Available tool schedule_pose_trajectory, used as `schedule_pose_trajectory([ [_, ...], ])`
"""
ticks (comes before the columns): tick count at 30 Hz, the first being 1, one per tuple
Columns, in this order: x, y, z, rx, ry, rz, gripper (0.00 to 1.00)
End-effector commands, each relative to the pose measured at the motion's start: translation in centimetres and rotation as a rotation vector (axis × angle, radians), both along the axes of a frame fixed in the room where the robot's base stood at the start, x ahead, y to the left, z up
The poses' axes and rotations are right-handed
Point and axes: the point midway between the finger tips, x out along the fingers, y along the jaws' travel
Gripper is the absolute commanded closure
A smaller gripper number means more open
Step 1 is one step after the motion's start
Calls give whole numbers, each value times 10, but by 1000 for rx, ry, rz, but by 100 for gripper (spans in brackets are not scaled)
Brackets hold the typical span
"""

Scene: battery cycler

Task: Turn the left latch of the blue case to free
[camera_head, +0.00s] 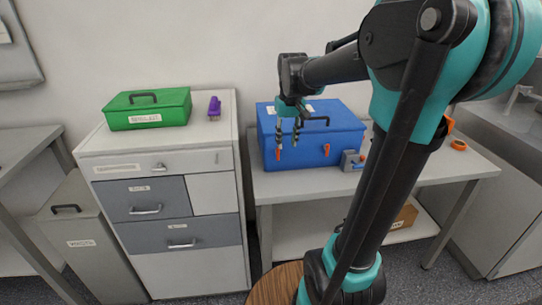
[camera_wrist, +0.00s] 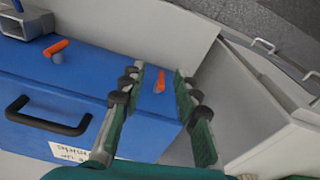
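The blue case (camera_head: 340,138) sits shut on the table at the back, handle (camera_head: 316,119) on its lid. Its left latch (camera_head: 278,154) is a small orange tab on the front face, close to a fingertip in the head view. The right latch (camera_head: 327,150) is orange too. My gripper (camera_head: 287,143) is open and points down in front of the case's left part. In the wrist view, the left latch (camera_wrist: 160,82) shows between the two spread fingers (camera_wrist: 158,72), with gaps on both sides. The right latch (camera_wrist: 56,47) stands clear. Touch cannot be told.
A drawer cabinet (camera_head: 160,163) with a green case (camera_head: 150,110) and a purple object (camera_head: 214,107) stands left. An orange ring (camera_head: 459,145) lies right.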

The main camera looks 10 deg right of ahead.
Motion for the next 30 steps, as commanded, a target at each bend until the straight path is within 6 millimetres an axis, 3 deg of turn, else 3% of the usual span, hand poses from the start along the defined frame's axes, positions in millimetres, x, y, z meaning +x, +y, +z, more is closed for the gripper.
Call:
schedule_pose_trajectory([
  [6, 44, 13, 59, -8, 82, 45, 68],
  [12, 57, 17, 80, -12, 117, 62, 68],
  [17, 57, 17, 67, -12, 118, 63, 68],
  [30, 57, 17, -18, -12, 117, 63, 68],
])
